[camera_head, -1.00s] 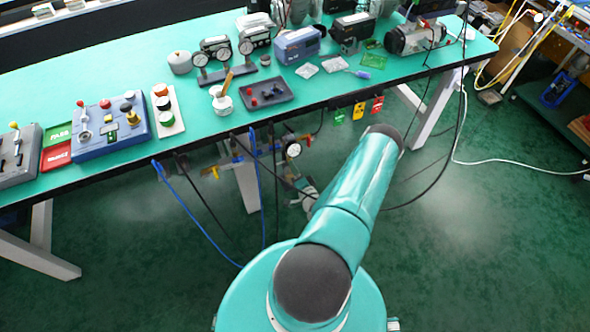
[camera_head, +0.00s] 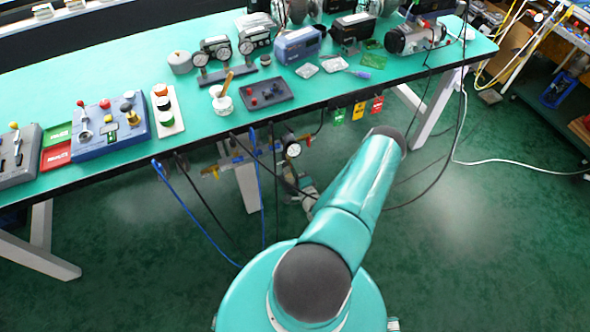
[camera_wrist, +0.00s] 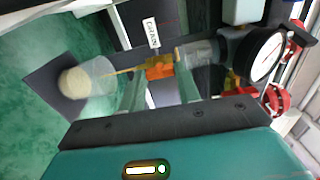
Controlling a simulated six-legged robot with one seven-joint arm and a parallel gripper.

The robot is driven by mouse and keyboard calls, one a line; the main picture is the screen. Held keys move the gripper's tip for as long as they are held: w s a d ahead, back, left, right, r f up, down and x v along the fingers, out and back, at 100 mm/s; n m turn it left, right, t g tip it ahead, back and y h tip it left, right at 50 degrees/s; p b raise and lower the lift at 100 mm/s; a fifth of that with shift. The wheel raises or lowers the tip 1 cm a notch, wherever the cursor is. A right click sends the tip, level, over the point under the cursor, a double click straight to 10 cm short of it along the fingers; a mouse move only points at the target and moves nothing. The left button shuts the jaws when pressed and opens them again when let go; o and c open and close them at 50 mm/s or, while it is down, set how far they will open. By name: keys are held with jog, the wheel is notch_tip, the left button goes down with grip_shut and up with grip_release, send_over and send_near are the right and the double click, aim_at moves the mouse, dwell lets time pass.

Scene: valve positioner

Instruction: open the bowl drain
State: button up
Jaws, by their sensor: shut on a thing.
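In the wrist view, the two fingers of my gripper (camera_wrist: 158,88) are shut on the orange drain handle (camera_wrist: 159,68). The handle sits at the end of a clear bowl (camera_wrist: 200,54). A white label (camera_wrist: 151,33) reading DRAIN is just above the handle in the picture. A thin yellowish line runs from the handle toward a clear cup (camera_wrist: 92,77) with pale contents at the left.
A round gauge (camera_wrist: 265,55) and red fittings (camera_wrist: 276,100) are close at the right of the wrist view. In the head view, a pipe assembly (camera_head: 235,160) hangs under the green bench (camera_head: 330,85), with hanging cables beside it. The floor at the right is largely clear.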

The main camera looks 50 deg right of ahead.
jog(key=o, duration=1)
jog(key=v, duration=1.4)
